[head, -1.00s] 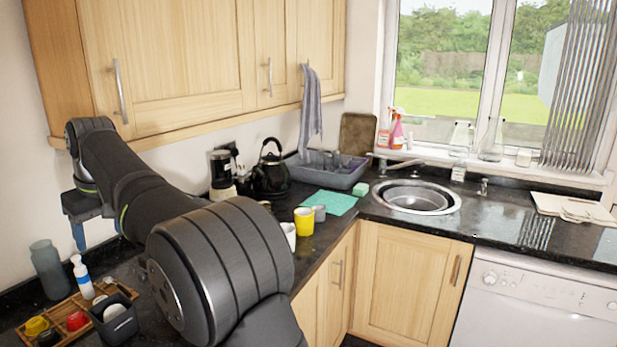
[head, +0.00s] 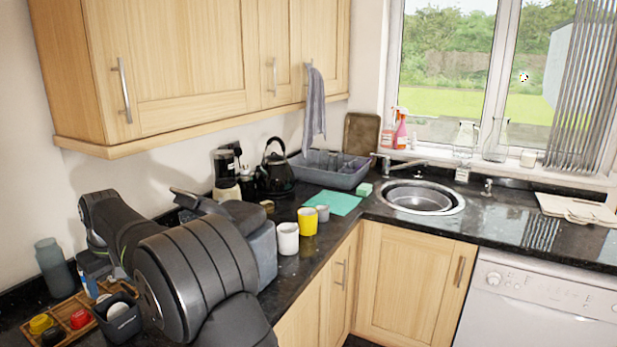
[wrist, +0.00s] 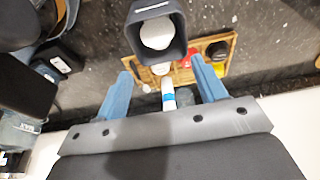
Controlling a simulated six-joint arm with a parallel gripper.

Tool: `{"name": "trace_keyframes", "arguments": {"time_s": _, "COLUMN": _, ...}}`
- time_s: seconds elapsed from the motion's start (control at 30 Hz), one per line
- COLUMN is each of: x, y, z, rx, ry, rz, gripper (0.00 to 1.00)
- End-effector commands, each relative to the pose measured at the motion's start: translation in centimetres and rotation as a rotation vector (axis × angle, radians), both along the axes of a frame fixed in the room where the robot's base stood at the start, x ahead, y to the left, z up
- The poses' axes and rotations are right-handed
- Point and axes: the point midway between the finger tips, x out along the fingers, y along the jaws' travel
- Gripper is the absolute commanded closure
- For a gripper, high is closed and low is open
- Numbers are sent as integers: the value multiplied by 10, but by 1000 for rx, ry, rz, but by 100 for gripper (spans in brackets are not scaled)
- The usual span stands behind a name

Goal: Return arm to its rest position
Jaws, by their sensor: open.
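My arm (head: 190,260) is bent low over the left counter. In the wrist view, my gripper (wrist: 160,70) shows two blue fingers spread apart, with nothing clamped between them. It points toward the wooden tray (wrist: 220,38), and a white bottle with a blue band (wrist: 168,97) shows between the fingers; I cannot tell how far below them it is. In the head view, the gripper is partly hidden by my arm, near the bottle (head: 90,286) at the tray's back edge.
A dark grey holder (head: 120,325) and red and yellow items stand at the tray. A grey-green bottle (head: 53,265) stands behind. A grey block-like appliance (head: 262,255), white mug (head: 288,238), yellow mug (head: 308,221) and kettle (head: 274,172) are right of my arm. Wall cupboards (head: 190,60) hang above.

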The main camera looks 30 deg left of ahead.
Motion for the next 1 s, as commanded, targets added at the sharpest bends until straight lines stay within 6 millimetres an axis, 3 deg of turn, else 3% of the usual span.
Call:
{"name": "trace_keyframes", "arguments": {"time_s": 0.03, "x": 1, "y": 1, "z": 18, "rx": 14, "ry": -3, "rz": 0, "gripper": 36}}
{"name": "trace_keyframes", "arguments": {"time_s": 0.27, "x": 0, "y": 1, "z": 58, "rx": 12, "ry": -3, "rz": 0, "gripper": 36}}
{"name": "trace_keyframes", "arguments": {"time_s": 1.0, "x": -39, "y": -72, "z": 5, "rx": 6, "ry": 0, "rz": 175, "gripper": 36}}
